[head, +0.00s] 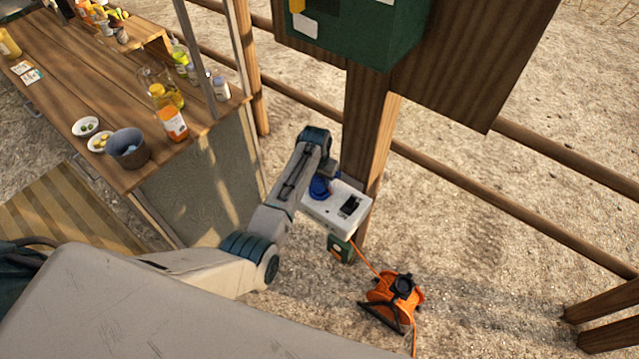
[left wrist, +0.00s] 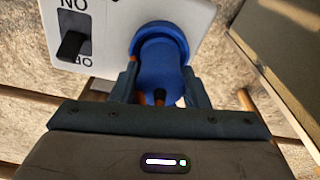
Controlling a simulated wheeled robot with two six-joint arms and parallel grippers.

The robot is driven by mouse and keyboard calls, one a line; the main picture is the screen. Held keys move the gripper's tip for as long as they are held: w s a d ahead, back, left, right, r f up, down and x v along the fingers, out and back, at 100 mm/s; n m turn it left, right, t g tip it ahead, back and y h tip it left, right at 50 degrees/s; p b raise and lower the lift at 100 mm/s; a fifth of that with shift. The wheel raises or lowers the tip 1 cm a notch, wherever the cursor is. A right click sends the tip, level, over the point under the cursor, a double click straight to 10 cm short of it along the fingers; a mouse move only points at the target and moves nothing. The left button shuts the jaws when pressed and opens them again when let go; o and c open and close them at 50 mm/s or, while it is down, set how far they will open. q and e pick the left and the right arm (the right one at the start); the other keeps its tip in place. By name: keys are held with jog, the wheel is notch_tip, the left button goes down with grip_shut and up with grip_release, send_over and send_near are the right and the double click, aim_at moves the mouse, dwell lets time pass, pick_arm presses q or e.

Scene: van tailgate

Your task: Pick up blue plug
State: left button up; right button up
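The blue plug (left wrist: 160,65) sits at the face of a white box with a black switch (left wrist: 75,45) in the left wrist view. In the head view the plug (head: 320,188) is at the upper left of the white box (head: 338,208), partly hidden by my left arm. My left gripper (left wrist: 160,78) has one finger on each side of the plug's body, and both fingers appear to touch it. The plug's front end is against the box and hidden from view. My right gripper is not in view.
The white box is by a wooden post (head: 367,130). An orange cable reel (head: 392,297) stands on the ground below. A dark green box (head: 357,32) hangs above. A wooden counter (head: 70,75) with bowls and bottles is at the left.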

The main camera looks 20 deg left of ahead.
pick_arm(q)
jog(key=shift+c, duration=0.4)
jog(key=shift+r+b, duration=0.35)
jog(key=shift+r, duration=0.2)
notch_tip(320, 180, up, 2)
jog(key=shift+r+b, duration=0.15)
jog(key=shift+b, duration=0.45)
jog(key=s+d+r+b, duration=0.1)
jog(key=s+d+b, duration=0.1)
jog(key=s, duration=1.4)
jog(key=shift+r+b, duration=0.3)
jog(key=shift+b, duration=0.2)
jog(key=shift+w, duration=0.1)
